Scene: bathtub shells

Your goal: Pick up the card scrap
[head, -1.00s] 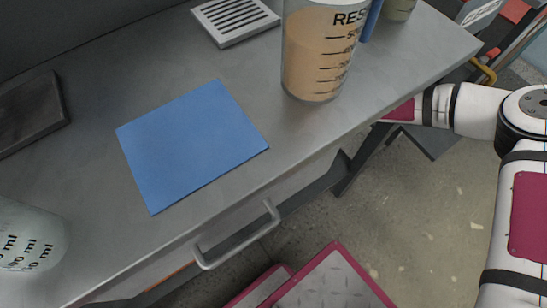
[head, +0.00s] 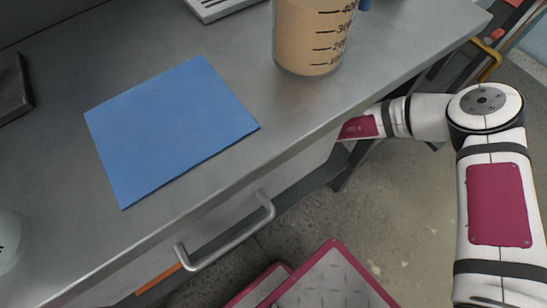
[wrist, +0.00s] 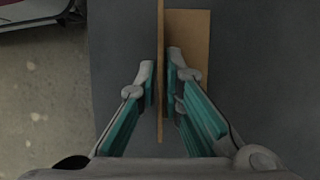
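The card scrap (wrist: 187,42) shows in the wrist view as brown card. One flat part lies at the upper right, and a thin upright part, seen edge-on, runs down the middle towards me. My gripper (wrist: 161,80) has one teal-padded finger on each side of the upright part. The fingers are close to it, with narrow gaps seeming to show on both sides. The card rests on a dark grey surface. In the head view the card and my gripper are not visible; my forearm passes out of sight behind the worktop's front edge.
In the head view, a grey worktop (head: 216,185) holds a blue square sheet (head: 170,128) and a measuring cup with tan contents (head: 312,40). A drawer handle (head: 230,240) juts from its front. A pink-edged metal step (head: 335,285) stands on the floor below.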

